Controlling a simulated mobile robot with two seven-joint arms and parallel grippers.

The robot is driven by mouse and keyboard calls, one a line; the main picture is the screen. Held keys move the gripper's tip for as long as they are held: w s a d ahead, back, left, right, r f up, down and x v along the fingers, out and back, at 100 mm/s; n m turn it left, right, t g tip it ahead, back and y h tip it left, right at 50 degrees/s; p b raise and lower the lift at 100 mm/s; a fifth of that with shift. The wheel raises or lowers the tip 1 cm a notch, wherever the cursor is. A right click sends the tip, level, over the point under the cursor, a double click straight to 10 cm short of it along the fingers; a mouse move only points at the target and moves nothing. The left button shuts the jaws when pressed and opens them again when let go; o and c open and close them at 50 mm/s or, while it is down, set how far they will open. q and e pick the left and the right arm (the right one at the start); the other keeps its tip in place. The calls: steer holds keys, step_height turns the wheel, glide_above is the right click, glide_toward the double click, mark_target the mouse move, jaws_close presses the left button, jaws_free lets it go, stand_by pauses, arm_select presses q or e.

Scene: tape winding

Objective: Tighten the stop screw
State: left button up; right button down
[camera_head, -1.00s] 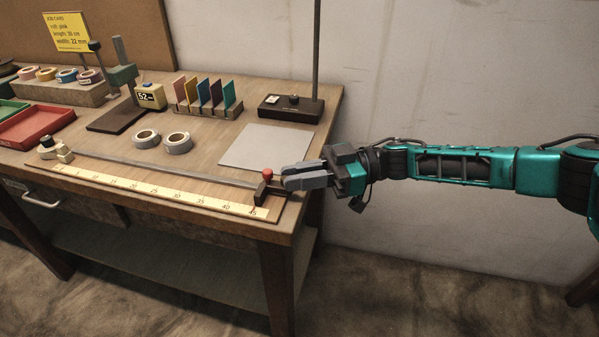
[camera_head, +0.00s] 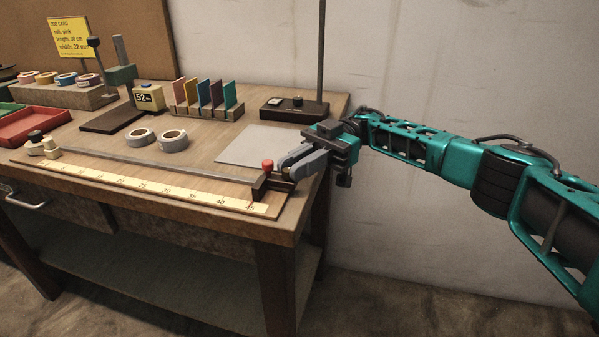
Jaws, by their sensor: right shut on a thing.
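The stop (camera_head: 262,187) is a dark block at the right end of the steel rail (camera_head: 150,163), near the high end of the yellow scale (camera_head: 150,187). A red knob (camera_head: 267,166) stands upright on it. My right gripper (camera_head: 283,172) comes in from the right, its grey fingers tilted down to the left, with the tips at the right side of the stop beside the red knob. It is shut on the stop screw; the fingertips hide the exact grip. My left gripper is not in view.
A grey sheet (camera_head: 255,146) lies just behind the stop. Two tape rolls (camera_head: 173,141) sit left of it. A dark box with a post (camera_head: 293,107) stands at the back right. The table's front and right edges are close to the stop.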

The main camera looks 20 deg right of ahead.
steer(key=shift+a+r, duration=0.1)
steer(key=c, duration=1.1)
jaws_free()
